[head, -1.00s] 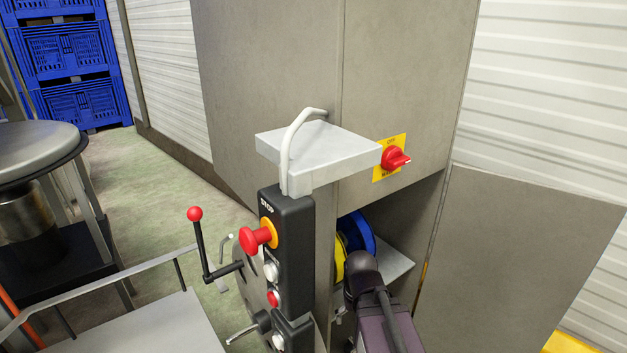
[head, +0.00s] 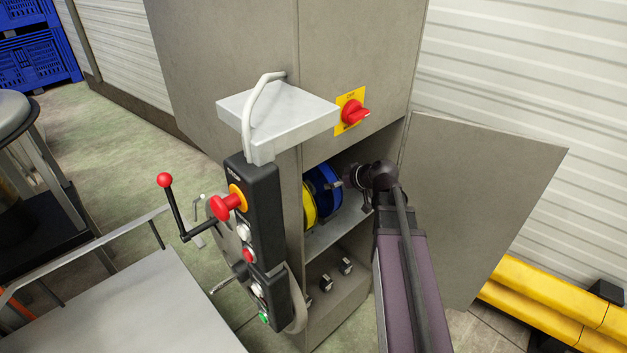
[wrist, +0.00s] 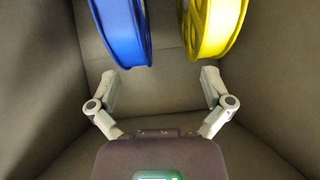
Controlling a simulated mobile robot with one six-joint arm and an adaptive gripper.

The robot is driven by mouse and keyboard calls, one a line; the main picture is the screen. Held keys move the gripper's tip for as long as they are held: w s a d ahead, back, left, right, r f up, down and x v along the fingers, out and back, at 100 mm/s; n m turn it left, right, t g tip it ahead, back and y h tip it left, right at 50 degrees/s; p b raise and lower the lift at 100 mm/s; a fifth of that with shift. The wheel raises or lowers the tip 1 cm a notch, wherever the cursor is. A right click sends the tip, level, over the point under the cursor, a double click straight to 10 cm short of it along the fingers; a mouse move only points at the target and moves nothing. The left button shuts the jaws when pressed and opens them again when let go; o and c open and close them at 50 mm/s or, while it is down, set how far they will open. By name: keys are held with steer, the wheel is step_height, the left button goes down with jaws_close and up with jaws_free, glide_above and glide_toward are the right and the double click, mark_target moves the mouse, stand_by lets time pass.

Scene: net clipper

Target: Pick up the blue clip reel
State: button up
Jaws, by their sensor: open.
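The blue clip reel (head: 324,191) stands upright on a shelf inside the open grey cabinet, with a yellow reel (head: 309,204) beside it. In the wrist view the blue reel (wrist: 122,32) is at the upper left and the yellow reel (wrist: 213,26) at the upper right, with a gap between them. My gripper (wrist: 162,88) is open and empty, its two fingers wide apart. Both fingertips are short of the reels, with the opening centred below the gap. In the head view my arm reaches into the cabinet from the right and my fingers are mostly hidden.
The cabinet shelf (head: 335,228) and side walls closely surround the reels. The open door (head: 480,205) stands to the right of my arm. A control box (head: 256,225) with a red stop button is at the left of the opening. A yellow barrier (head: 550,315) lies at the lower right.

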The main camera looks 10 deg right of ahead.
mark_target(322, 166)
steer(key=shift+t, duration=0.8)
steer(key=w+d+r, duration=0.2)
steer(key=d+r, duration=0.1)
steer(key=shift+w+r, duration=0.1)
steer(key=shift+a, duration=0.1)
steer(key=b+x, duration=0.3)
steer(key=x, duration=0.4)
steer(key=shift+w, duration=0.1)
steer(key=shift+b+x, duration=0.3)
steer(key=shift+x, duration=0.45)
